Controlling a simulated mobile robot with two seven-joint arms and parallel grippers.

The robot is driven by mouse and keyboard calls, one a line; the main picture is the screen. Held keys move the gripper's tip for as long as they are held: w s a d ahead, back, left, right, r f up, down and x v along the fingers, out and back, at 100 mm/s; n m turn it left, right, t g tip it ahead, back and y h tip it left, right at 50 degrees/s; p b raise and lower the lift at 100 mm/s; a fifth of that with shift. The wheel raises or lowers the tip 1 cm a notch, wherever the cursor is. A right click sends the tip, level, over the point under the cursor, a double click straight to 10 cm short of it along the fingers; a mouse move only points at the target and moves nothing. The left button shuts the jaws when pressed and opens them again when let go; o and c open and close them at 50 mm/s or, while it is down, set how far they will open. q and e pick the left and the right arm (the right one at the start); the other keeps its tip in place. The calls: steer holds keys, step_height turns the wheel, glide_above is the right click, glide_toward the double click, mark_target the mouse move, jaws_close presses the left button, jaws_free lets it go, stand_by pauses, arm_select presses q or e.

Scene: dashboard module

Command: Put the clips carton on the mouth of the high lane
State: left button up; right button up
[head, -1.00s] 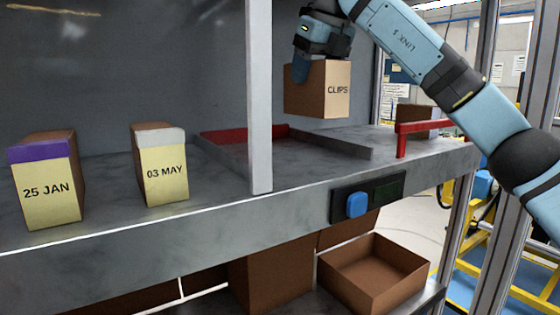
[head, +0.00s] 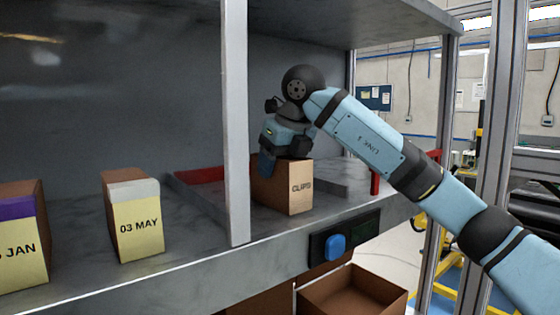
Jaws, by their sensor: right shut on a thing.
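The clips carton (head: 300,188) is a brown box with a tan face printed CLIPS. It is upright at the front of the grey shelf, just right of the pale upright post (head: 236,130). My right gripper (head: 285,160) is shut on the carton from above and behind. The carton's bottom is at or very near the shelf surface; I cannot tell if it touches. Behind it is a lane with a red back edge (head: 200,176) and a grey side rail (head: 345,185); the carton and gripper hide part of it. My left gripper is not in view.
The 03 MAY box (head: 138,222) and the purple-topped JAN box (head: 20,245) stand left of the post. A blue button (head: 335,246) is on the shelf's front edge. A red bar (head: 376,178) stands at right. An open brown box (head: 355,292) is below.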

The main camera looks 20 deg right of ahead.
steer(key=shift+d, duration=0.15)
steer(key=o, duration=1.2)
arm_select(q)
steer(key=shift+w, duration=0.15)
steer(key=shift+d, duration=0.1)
arm_select(e)
steer(key=shift+r, duration=0.1)
steer(key=shift+s+r+b, duration=0.15)
steer(key=shift+r+b, duration=0.15)
steer(key=b+v, duration=0.2)
steer(key=v, duration=0.7)
steer(key=shift+s+r, duration=0.15)
steer(key=shift+r, duration=0.2)
steer(key=shift+s+d+r, duration=0.1)
steer(key=shift+s+r, duration=0.15)
steer(key=shift+r, duration=0.3)
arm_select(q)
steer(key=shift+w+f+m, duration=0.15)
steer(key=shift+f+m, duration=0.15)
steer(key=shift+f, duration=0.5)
arm_select(e)
steer(key=shift+r, duration=0.1)
